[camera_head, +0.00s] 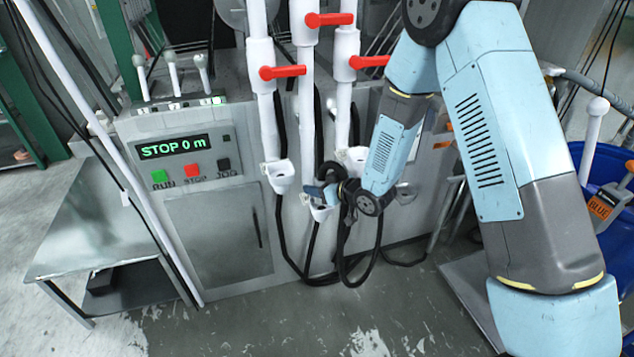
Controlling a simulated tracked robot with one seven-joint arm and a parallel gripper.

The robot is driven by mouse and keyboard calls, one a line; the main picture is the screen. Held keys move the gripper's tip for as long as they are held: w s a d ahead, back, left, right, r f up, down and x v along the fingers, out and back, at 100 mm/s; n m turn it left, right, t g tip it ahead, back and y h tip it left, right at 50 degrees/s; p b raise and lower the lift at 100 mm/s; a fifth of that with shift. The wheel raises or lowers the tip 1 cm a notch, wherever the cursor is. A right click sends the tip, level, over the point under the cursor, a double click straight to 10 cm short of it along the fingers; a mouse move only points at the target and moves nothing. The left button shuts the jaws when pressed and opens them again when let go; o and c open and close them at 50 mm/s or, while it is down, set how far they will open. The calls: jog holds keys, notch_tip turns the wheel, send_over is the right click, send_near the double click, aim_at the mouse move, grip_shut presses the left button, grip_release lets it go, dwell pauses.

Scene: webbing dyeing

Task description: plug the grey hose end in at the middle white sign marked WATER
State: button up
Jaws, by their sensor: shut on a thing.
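My gripper (326,193) is at the front of the machine, by the lower end of the middle white pipe (307,95). It is shut on the hose end, which is small and mostly hidden by the gripper and wrist. A dark hose (343,255) hangs in a loop below the gripper. A white fitting (320,211) shows just below the gripper; I cannot tell whether the hose end touches it. Two more white fittings, left (281,176) and right (353,158), sit at the neighbouring pipes. No WATER lettering is readable.
Red valve handles (283,72) stick out from the pipes above. The control panel (185,150) reads STOP 0 m. A metal table (95,225) stands at left. The floor in front is open.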

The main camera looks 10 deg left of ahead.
jog(key=shift+f, duration=1.4)
jog(key=o, duration=1.3)
jog(key=shift+d, duration=0.1)
jog(key=v, duration=1.3)
jog(key=shift+s+d, duration=0.2)
jog(key=shift+d, duration=0.05)
